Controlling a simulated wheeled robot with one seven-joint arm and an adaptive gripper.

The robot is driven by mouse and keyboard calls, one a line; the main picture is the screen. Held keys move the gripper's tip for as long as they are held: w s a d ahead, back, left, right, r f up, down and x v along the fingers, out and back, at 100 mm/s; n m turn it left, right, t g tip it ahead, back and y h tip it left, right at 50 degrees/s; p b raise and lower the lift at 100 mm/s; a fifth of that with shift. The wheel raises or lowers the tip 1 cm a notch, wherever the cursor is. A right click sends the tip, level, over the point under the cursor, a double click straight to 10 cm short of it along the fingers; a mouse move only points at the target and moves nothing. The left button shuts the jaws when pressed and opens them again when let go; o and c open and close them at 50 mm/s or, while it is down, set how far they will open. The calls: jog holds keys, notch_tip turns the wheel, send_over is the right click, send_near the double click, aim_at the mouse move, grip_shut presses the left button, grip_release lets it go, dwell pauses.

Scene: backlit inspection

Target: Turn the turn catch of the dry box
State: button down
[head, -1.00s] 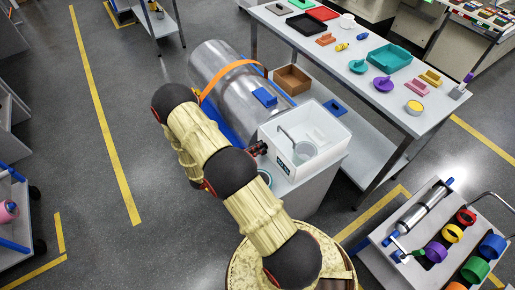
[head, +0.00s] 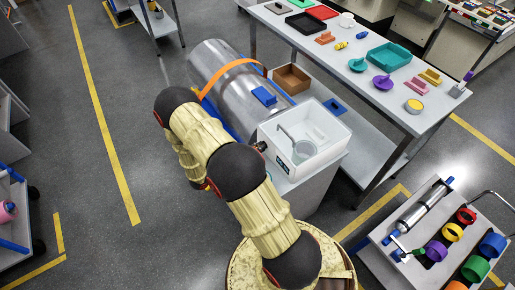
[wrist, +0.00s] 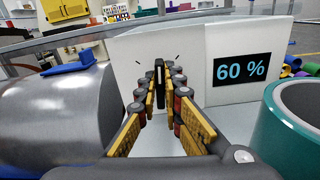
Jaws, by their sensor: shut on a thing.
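The dry box (head: 283,155) is a white box on a pale stand in the head view. Its front face (wrist: 207,88) fills the middle of the wrist view, with a dark display (wrist: 242,69) reading "60 %". The turn catch (wrist: 159,72) is a dark, narrow bar on that face and stands upright, between two short marks on the face. My gripper (wrist: 160,92) is shut on the catch, with one finger on each side of it. In the head view my arm mostly hides the gripper and the catch.
A large metal cylinder (wrist: 55,110) lies close on the left in the wrist view. A teal ring (wrist: 298,120) stands close on the right. In the head view, a long table (head: 400,115) with several small things stands behind the box.

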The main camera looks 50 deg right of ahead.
jog(key=m+b, duration=0.1)
jog(key=m, duration=0.2)
jog(key=shift+s+f+m, duration=0.1)
jog(key=shift+f+m, duration=0.05)
jog(key=shift+m, duration=0.25)
jog(key=shift+s+a+m+b, duration=0.1)
jog(key=shift+m+b, duration=0.4)
jog(key=shift+m, duration=1.4)
jog(key=c, duration=1.9)
grip_release()
jog(key=v, duration=1.2)
